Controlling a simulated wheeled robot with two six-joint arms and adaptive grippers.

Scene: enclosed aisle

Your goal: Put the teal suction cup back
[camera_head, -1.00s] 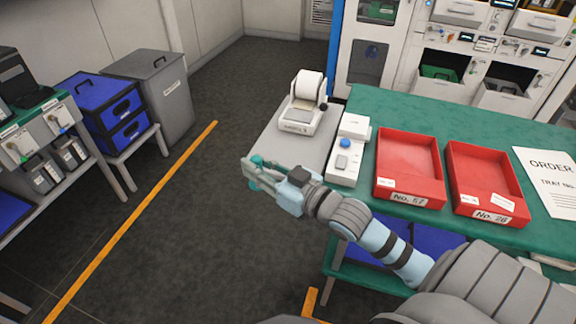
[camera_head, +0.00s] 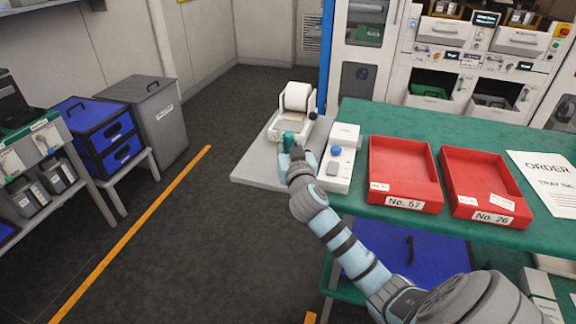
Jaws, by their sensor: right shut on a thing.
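My right gripper (camera_head: 291,148) is shut on the teal suction cup (camera_head: 289,139), of which only a small part shows. My gripper and wrist hide the rest. The cup is over the grey side shelf (camera_head: 252,165), just in front of the white printer-like device (camera_head: 285,125) with a paper roll. I cannot tell whether the cup touches the device or the shelf. My left gripper is not in view.
A white box with a blue button (camera_head: 338,170) stands close to the right of my gripper. Red trays No. 57 (camera_head: 405,205) and No. 26 (camera_head: 482,212) lie on the green table (camera_head: 385,118). Blue bins (camera_head: 112,143) and a grey bin (camera_head: 163,125) stand left across the floor.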

